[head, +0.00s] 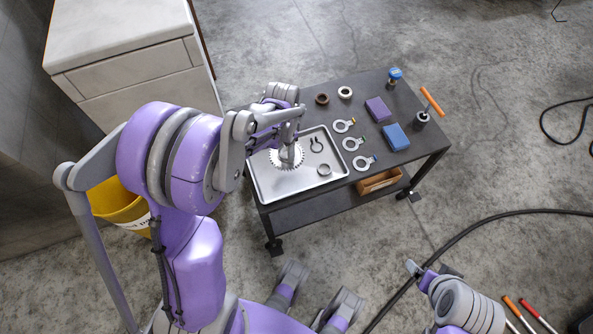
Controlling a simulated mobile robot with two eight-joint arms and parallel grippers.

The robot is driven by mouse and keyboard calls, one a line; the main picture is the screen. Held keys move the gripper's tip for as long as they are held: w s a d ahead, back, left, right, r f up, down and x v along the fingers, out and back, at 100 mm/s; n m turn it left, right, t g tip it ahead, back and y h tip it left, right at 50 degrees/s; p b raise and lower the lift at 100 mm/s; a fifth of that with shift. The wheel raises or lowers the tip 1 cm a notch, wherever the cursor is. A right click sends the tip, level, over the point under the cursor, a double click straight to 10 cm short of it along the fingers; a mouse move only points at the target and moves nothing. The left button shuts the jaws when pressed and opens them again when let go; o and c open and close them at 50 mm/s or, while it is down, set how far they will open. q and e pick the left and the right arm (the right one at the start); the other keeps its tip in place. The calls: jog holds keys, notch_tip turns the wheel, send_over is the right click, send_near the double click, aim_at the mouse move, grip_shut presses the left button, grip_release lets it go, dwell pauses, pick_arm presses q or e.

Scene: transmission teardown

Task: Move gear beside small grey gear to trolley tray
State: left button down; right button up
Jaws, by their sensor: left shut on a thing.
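A toothed grey gear (280,162) is at the left part of the silver trolley tray (268,193), under my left gripper. My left gripper (292,158) points down over the tray and is shut on the gear; its fingers hide part of the gear. I cannot tell whether the gear touches the tray floor. My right gripper (413,268) is low at the bottom right, away from the trolley, and too small to read. I cannot pick out a small grey gear with certainty.
The tray also holds a dark circlip (316,146) and a grey ring (324,170). On the dark trolley (415,152) stand ring-shaped tools (351,144), a brown ring (322,99), a pale ring (345,92), a purple box (378,109) and a blue box (396,137).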

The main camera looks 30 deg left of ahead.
pick_arm(q)
jog(key=s+a+m+b, duration=0.1)
jog(key=s+a+b, duration=0.1)
jog(key=a+b, duration=0.1)
jog(key=shift+r+m, duration=0.15)
jog(key=shift+m, duration=0.25)
jog(key=b, duration=0.3)
send_near(276, 171)
jog(key=shift+f, duration=2.65)
pick_arm(e)
notch_tip(276, 171, down, 9)
jog(key=shift+w, duration=0.25)
pick_arm(q)
jog(key=shift+f, duration=0.1)
jog(key=shift+f, duration=0.15)
jog(key=shift+c, duration=0.7)
grip_release()
